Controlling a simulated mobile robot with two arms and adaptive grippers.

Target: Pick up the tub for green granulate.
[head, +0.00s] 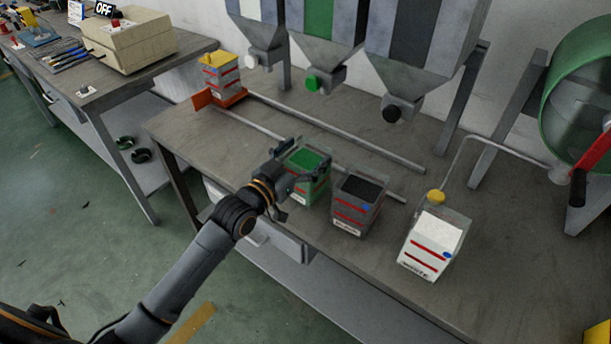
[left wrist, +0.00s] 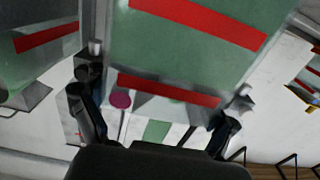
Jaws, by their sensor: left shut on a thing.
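The tub for green granulate (head: 316,188) is a clear tub with red stripes, filled with green granulate. It is at the front of the grey workbench, left of the black tub. My left gripper (head: 300,170) reaches it from the front left and is shut on it, with a finger on either side. In the left wrist view the tub (left wrist: 185,45) fills the upper middle between the fingers of my left gripper (left wrist: 168,85). I cannot tell whether its base touches the bench. My right gripper is not in view.
A black-filled tub (head: 352,215) stands close to the right, then a white-filled tub (head: 428,251). A yellow-filled tub (head: 222,80) stands at the far left. Metal rails (head: 340,135) cross the bench behind. Hoppers (head: 328,30) hang above; a green drum (head: 585,85) is at right.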

